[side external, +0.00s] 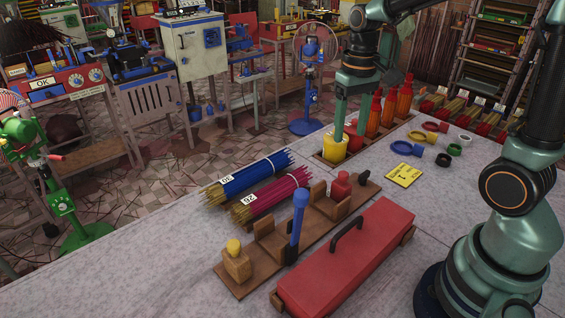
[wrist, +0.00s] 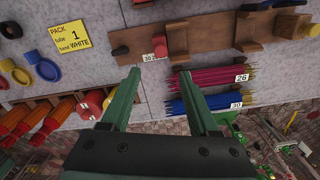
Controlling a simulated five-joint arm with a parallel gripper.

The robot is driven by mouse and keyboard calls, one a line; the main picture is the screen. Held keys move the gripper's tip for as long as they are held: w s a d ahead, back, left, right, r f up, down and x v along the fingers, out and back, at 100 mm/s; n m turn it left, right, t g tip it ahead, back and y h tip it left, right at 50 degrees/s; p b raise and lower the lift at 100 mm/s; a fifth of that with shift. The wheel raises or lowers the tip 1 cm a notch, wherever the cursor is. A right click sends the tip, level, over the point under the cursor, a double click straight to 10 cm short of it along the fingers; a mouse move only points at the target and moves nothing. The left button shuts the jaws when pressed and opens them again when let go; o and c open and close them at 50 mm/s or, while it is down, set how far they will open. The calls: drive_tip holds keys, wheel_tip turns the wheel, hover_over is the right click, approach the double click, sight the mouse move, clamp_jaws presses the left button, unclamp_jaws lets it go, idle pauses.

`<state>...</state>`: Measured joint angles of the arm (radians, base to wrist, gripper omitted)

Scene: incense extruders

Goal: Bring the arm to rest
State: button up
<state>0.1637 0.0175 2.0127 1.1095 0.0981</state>
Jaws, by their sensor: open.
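My gripper (side external: 350,134) hangs over the far side of the table, just beside the yellow cup (side external: 333,150) and the orange-red bottles (side external: 390,108). Whether it touches the cup is hard to tell. In the wrist view its two green fingers (wrist: 160,75) are spread wide with nothing held between them. Bare grey tabletop and the wooden rack's edge show past the fingertips. The arm reaches in from the right side of the table.
A blue stick bundle (side external: 250,177) and a magenta bundle (side external: 270,195) lie near a wooden rack (side external: 262,262). A red box with a black handle (side external: 345,262) is in front. A yellow card (side external: 404,175) and coloured rings (side external: 428,149) lie on the right.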

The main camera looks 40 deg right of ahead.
drive_tip(key=shift+r, duration=0.65)
drive_tip(key=s+a+r+n+t, duration=0.3)
drive_tip(key=s+a+r+t, duration=0.1)
drive_tip(key=s+a+t, duration=0.1)
drive_tip(key=shift+s+a+t, duration=0.3)
drive_tip(key=shift+s+a, duration=0.05)
drive_tip(key=shift+s, duration=0.2)
drive_tip(key=shift+r, duration=0.15)
idle(1.0)
